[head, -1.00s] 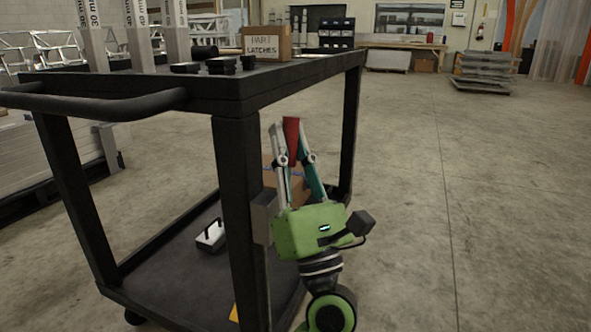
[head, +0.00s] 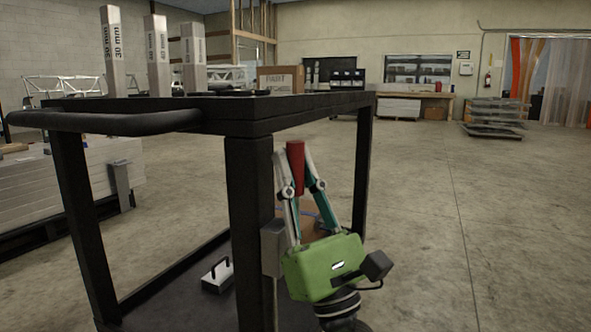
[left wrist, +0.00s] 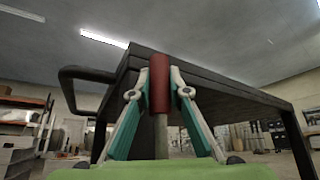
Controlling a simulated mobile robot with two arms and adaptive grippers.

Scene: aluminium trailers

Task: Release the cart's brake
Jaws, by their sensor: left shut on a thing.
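The black cart (head: 240,108) stands close in front of me, with its push handle (head: 105,122) at the left. A red grip (head: 296,168), seemingly the brake lever's, stands upright beside the cart's near right post. My left gripper (head: 300,178), green with white and teal fingers, is shut on this red grip. In the left wrist view the fingers press on both sides of the red grip (left wrist: 159,84), and a grey rod runs down below it. The rod's lower end is hidden behind my gripper. My right gripper is not in view.
On the cart top stand several pale upright profiles (head: 158,58) and a cardboard box (head: 280,79). A white object with a dark handle (head: 218,275) lies on the lower shelf. A grey box (head: 272,247) is fixed to the near post. The floor at right is clear.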

